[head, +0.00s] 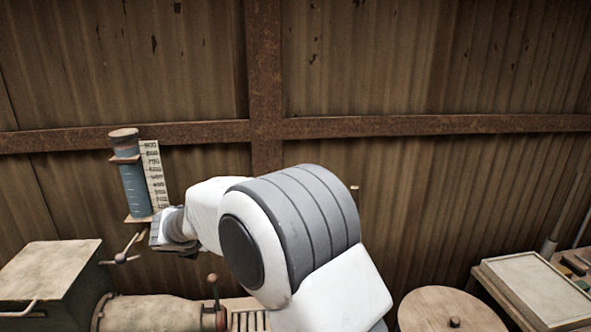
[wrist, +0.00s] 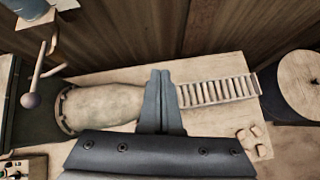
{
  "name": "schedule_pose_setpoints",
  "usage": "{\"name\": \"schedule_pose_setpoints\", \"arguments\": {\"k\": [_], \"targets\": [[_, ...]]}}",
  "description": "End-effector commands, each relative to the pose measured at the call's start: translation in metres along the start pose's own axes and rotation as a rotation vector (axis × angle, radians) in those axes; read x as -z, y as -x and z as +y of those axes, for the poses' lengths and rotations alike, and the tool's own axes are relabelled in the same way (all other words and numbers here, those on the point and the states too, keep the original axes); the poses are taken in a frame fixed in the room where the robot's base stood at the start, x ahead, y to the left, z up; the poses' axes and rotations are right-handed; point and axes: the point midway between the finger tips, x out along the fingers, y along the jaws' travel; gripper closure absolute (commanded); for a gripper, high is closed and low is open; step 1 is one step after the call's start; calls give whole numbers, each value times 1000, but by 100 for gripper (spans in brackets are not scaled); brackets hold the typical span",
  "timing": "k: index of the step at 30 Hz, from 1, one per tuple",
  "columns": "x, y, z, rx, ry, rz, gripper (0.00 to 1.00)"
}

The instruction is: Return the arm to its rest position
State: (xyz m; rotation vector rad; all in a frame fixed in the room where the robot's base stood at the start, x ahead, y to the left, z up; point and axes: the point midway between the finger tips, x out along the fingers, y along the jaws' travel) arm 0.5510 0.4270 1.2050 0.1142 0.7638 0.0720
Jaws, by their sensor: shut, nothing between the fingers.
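My gripper (wrist: 160,100) shows in the wrist view with its two dark fingers pressed together and nothing between them. It points over a pale wooden bench (wrist: 205,72) that holds a rounded press body (wrist: 100,105) and a slatted rack (wrist: 217,92). In the head view my white and grey arm reaches left across the middle, and its wrist end is near the blue gauge cylinder. The fingertips are hidden in the head view.
The blue gauge cylinder (head: 134,185) with a numbered scale (head: 155,178) stands at the left. A spoked handle (head: 121,257) and a box-shaped housing (head: 50,268) are below it. A round wooden lid (head: 450,308) and a framed tray (head: 540,288) are at the right.

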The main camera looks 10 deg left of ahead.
Motion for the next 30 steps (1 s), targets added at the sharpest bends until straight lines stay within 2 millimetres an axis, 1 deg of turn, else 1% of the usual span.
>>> {"name": "schedule_pose_setpoints", "arguments": {"k": [1,2,3,5,6,7,10,11,12,14,15,17,18,21,23,24,26,27,29,30], "targets": [[-14,8,-18,20,-74,-4,100],[-21,13,-30,34,-129,-5,100],[-30,22,-48,54,-210,-5,100],[-43,36,-78,89,-347,-6,100],[-50,47,-98,111,-442,-7,100],[-55,55,-113,128,-514,-9,100],[-65,83,-161,182,-751,-17,100],[-66,92,-175,197,-822,-21,100],[-67,103,-193,219,-916,-26,100],[-66,121,-220,247,-1058,-34,100],[-65,133,-237,267,-1153,-42,100],[-60,151,-261,293,-1296,-52,100],[-56,163,-277,310,-1390,-60,100],[-41,192,-311,350,-1627,-81,100],[-30,210,-330,371,-1767,-95,100],[-21,221,-341,385,-1861,-104,100],[-7,237,-356,403,-2002,-118,100],[3,247,-365,415,-2096,-127,100],[19,261,-376,429,-2237,-140,100],[30,270,-383,438,-2330,-149,100]]}}
